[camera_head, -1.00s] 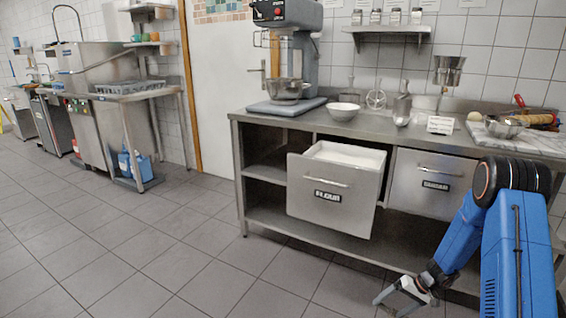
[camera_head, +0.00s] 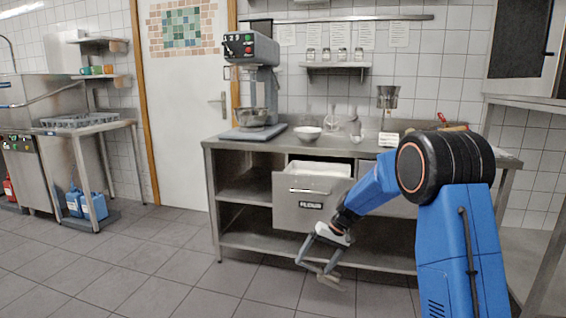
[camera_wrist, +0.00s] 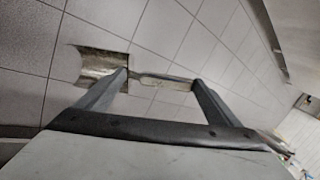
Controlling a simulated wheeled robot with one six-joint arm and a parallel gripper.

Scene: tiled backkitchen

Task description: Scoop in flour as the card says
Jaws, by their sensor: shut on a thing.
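My gripper (camera_head: 322,258) is low in front of the counter, below the flour drawer. In the wrist view its fingers (camera_wrist: 160,86) are shut on the handle of a metal scoop (camera_wrist: 100,66); the scoop's head lies to the left, beside the left finger. The drawer labelled flour (camera_head: 298,203) is pulled out, with white flour (camera_head: 320,168) showing in it. A white bowl (camera_head: 307,133) stands on the counter. A small card (camera_head: 388,139) stands further right, its text too small to read.
A stand mixer (camera_head: 252,55) with a metal bowl is at the counter's left. My arm covers the counter's right part and the neighbouring drawer. Wall shelf jars (camera_head: 342,54) stand above. A side table (camera_head: 528,101) is at right. Floor in front is clear.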

